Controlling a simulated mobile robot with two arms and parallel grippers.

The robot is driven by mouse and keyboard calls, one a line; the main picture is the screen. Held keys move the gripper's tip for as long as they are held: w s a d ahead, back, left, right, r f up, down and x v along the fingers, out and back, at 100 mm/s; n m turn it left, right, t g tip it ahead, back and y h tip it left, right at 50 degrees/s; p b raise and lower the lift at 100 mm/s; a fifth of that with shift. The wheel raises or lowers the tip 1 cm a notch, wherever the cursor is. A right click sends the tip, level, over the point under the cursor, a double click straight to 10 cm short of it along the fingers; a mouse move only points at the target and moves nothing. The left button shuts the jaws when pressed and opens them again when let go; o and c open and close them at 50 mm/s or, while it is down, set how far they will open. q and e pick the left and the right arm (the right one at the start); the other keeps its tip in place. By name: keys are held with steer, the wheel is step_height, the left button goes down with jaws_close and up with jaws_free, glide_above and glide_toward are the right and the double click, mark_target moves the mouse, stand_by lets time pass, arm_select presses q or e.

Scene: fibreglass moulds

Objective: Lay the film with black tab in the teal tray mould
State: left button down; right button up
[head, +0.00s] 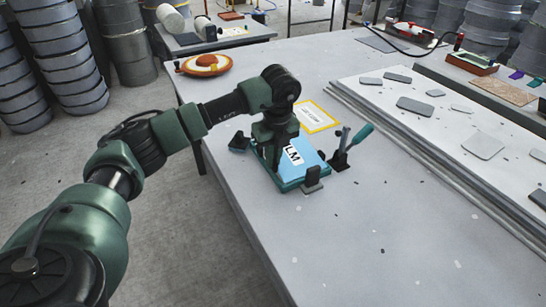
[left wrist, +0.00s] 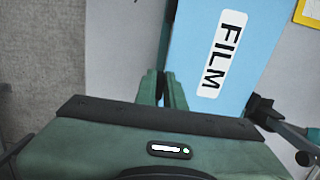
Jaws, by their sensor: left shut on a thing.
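The light blue film (head: 312,163), with a white FILM label, is over the teal tray mould (head: 288,187) on the grey table. Whether it lies flat in the mould or hovers just above it I cannot tell. My left gripper (head: 274,172) points down at the film's left edge and is shut on the film. The left wrist view shows my gripper's fingers (left wrist: 166,88) close together, beside the film (left wrist: 255,45). The black tab cannot be made out. My right gripper is not in view.
A toggle clamp with a teal handle (head: 358,138) stands right of the mould, and a black block (head: 312,178) sits at its front corner. A yellow-bordered sheet (head: 318,117) lies behind. An orange round piece (head: 205,64) is at the far left. The table's front right is mostly clear.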

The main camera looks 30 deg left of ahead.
arm_select(q)
steer(key=shift+a+f, duration=0.1)
steer(key=shift+f, duration=0.25)
steer(key=shift+r+g+h+p, duration=0.1)
steer(key=shift+g+h+p, duration=0.2)
steer(key=shift+h+p, duration=0.15)
steer(key=shift+g+h+p, duration=0.3)
steer(key=shift+g+h, duration=0.1)
steer(key=shift+h, duration=0.25)
steer(key=shift+f+b, duration=0.3)
steer(key=shift+f, duration=0.3)
